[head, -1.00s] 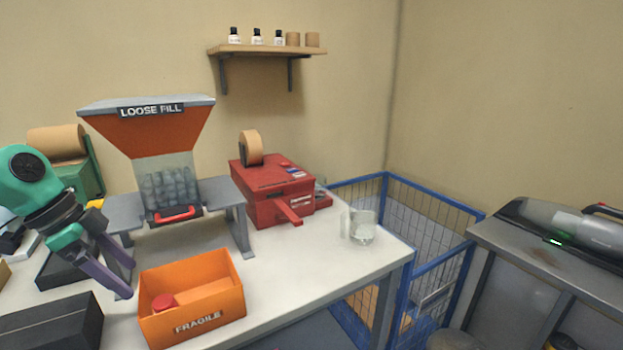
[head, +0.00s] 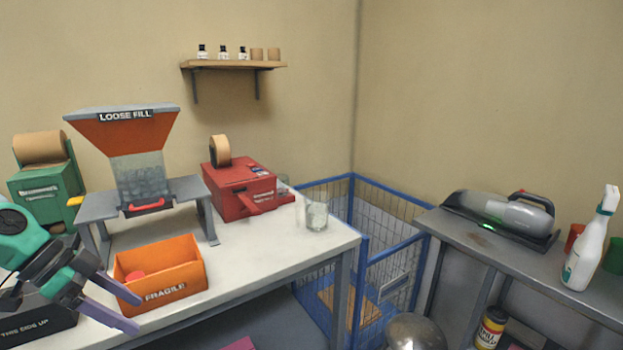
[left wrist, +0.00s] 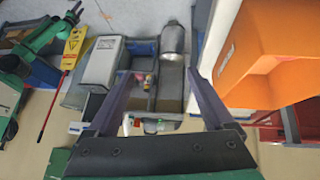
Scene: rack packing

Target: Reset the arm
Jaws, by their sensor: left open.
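My left gripper (head: 119,305) is at the lower left of the head view, open and empty. Its two purple-grey fingers stand apart, in front of and left of the orange FRAGILE box (head: 161,277). In the left wrist view the open left gripper (left wrist: 158,90) has nothing between its fingers, and part of an orange box (left wrist: 275,55) shows to the right. A red round thing (head: 135,276) lies inside the box. My right gripper is not in view.
The white table holds the loose fill hopper (head: 125,130), a red tape machine (head: 238,188) and a clear glass (head: 316,216). A blue wire cage (head: 388,275) stands beside it. A grey table at right bears a handheld vacuum (head: 505,213) and a spray bottle (head: 590,240).

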